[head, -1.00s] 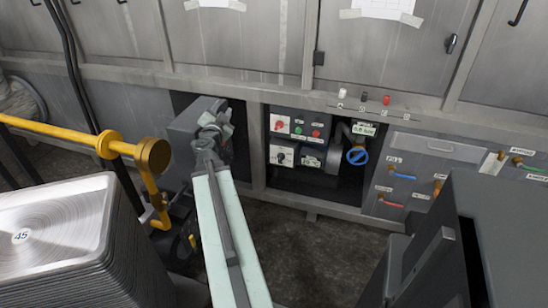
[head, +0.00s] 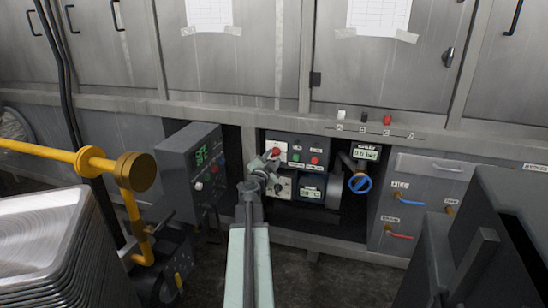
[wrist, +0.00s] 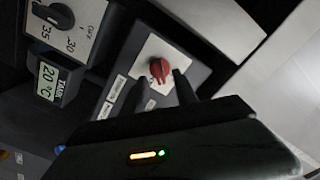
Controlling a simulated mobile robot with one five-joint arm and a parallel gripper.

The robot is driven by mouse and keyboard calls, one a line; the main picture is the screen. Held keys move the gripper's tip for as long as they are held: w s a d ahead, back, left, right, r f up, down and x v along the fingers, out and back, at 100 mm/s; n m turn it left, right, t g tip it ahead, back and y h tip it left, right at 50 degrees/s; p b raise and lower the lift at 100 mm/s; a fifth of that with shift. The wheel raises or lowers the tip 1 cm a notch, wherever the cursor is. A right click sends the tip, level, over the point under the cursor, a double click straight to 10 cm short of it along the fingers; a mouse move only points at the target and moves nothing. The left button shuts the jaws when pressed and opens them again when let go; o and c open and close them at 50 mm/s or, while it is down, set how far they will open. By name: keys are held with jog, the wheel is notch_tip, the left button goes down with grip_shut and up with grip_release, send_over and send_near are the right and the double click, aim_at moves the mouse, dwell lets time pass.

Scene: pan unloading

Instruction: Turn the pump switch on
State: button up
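A red rotary knob on a white plate, which I take to be the pump switch, shows in the wrist view (wrist: 160,70). In the head view my gripper (head: 268,160) covers part of the panel. The labels by the knob are too small to read.
A black dial (wrist: 53,16) marked OFF, 30 and 35 and a tank display (wrist: 50,82) reading 20 °C sit beside the switch. A blue valve wheel (head: 360,183) is right of the panel. A grey box (head: 190,165) and yellow pipe (head: 60,153) stand left.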

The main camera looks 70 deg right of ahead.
jog(key=shift+d, duration=1.25)
grip_shut()
jog(key=m, duration=0.4)
jog(key=shift+a+f+m, duration=0.1)
jog(key=shift+m, duration=2.4)
jog(key=shift+f, duration=0.1)
grip_release()
